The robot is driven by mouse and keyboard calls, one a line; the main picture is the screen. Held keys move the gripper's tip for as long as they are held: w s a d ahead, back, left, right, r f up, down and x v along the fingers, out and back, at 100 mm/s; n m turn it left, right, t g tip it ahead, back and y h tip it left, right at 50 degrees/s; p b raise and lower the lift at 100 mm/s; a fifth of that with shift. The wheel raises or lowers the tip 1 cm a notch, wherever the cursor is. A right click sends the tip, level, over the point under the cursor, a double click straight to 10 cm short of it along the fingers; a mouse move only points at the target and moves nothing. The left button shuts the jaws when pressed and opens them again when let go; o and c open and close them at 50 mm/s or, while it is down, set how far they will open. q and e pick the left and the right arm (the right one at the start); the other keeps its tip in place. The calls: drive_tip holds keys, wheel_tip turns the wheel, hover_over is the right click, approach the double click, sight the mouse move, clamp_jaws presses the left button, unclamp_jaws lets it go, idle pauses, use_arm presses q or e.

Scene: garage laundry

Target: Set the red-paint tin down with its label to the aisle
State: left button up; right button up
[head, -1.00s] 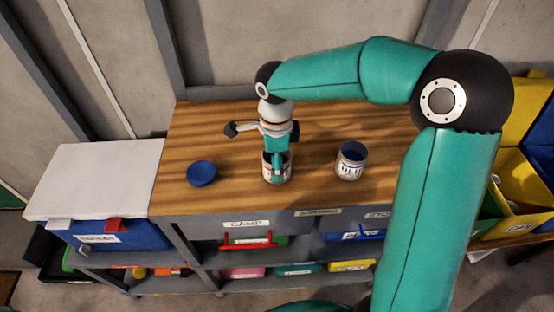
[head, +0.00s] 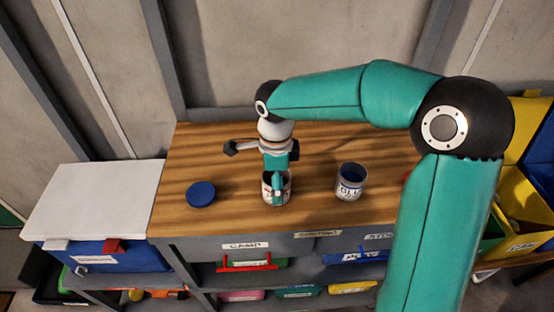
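The red-paint tin (head: 267,190) stands on the wooden bench top, left of the blue tin. Its near face shows a pale label with reddish marks, partly covered by a teal finger of my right gripper (head: 277,187). The gripper points down at the tin from above, with that finger against or just in front of the near side. The other finger is hidden, so its grip on the tin cannot be made out. The tin looks upright and at bench level; its base contact is unclear. My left gripper is out of view.
An open blue-paint tin (head: 350,185) stands to the right. A round blue lid (head: 201,194) lies to the left. The wooden bench top (head: 225,215) is otherwise mostly clear. Labelled drawers and bins sit below, and a white-lidded blue box (head: 95,200) stands at left.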

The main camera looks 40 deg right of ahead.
wheel_tip(320, 180, up, 11)
idle(0.3)
idle(0.4)
